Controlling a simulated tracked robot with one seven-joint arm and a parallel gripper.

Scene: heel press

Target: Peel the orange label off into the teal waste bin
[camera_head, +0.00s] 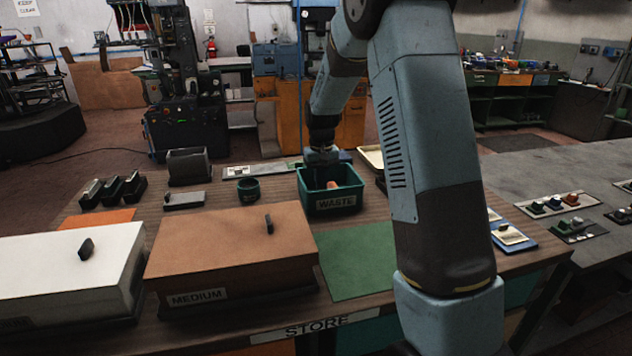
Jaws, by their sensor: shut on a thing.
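The teal waste bin (334,203), marked WASTE, stands on the wooden table right of centre. My gripper (322,181) points down into the bin's opening, with its fingertips below the rim. It is shut on a small orange piece (333,185), which looks like the orange label. The piece shows inside the bin's opening by the fingertips. The fingers are dark and small here, and the bin's front wall hides the lower part of its inside.
A brown box (232,240) marked MEDIUM and a white box (70,262) stand at the front left. A green mat (358,262) lies clear before the bin. A dark round cup (248,189) stands left of the bin. An orange sheet (97,218) lies behind the white box.

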